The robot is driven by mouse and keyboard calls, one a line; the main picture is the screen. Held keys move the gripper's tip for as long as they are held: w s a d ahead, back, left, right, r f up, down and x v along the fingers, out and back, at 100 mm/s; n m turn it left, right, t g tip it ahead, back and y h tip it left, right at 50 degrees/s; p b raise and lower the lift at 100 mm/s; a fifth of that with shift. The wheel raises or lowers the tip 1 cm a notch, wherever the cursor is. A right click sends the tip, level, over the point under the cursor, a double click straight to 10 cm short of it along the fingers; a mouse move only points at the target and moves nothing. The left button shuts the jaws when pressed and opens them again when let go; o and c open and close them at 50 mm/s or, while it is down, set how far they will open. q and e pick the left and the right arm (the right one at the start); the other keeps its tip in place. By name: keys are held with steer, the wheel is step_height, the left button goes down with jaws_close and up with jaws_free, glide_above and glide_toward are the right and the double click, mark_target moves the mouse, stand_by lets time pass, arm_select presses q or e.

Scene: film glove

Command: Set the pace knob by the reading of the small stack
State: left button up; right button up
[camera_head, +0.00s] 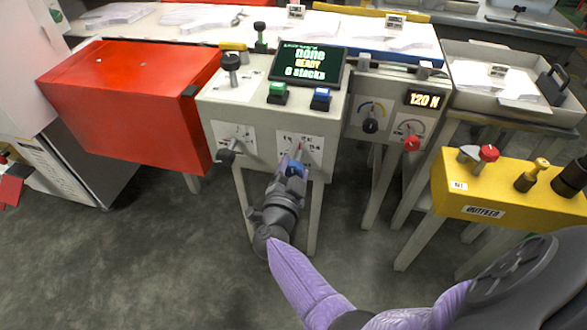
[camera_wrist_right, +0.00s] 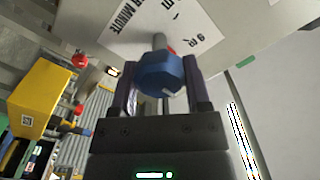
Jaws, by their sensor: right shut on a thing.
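The pace knob (camera_wrist_right: 158,72) is a blue faceted knob on a scale card marked "per minute" on the front of the grey console (camera_head: 222,100). It also shows partly in the head view (camera_head: 298,169). My right gripper (camera_wrist_right: 160,88) is shut on it, one finger on each side. Several stacks of white sheets lie behind, such as one on the blue-edged board (camera_head: 390,32) and one in the right tray (camera_head: 495,80). Small readout tags stand on some; their figures are too small to read. I cannot tell which stack is the small one. My left gripper is not in view.
The console screen (camera_head: 307,64) reads "none READY" above a line about stacks. Green (camera_head: 277,91) and blue (camera_head: 320,97) buttons sit below it. A red-knobbed dial panel (camera_head: 411,143) shows 120 N. A yellow outfeed box (camera_head: 480,204) stands right, a red cabinet (camera_head: 135,100) left.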

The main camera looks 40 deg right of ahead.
steer(key=shift+f+m, duration=0.1)
steer(key=shift+m, duration=1.3)
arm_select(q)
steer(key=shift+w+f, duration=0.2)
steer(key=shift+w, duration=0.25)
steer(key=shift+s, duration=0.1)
arm_select(e)
steer(key=shift+m, duration=0.3)
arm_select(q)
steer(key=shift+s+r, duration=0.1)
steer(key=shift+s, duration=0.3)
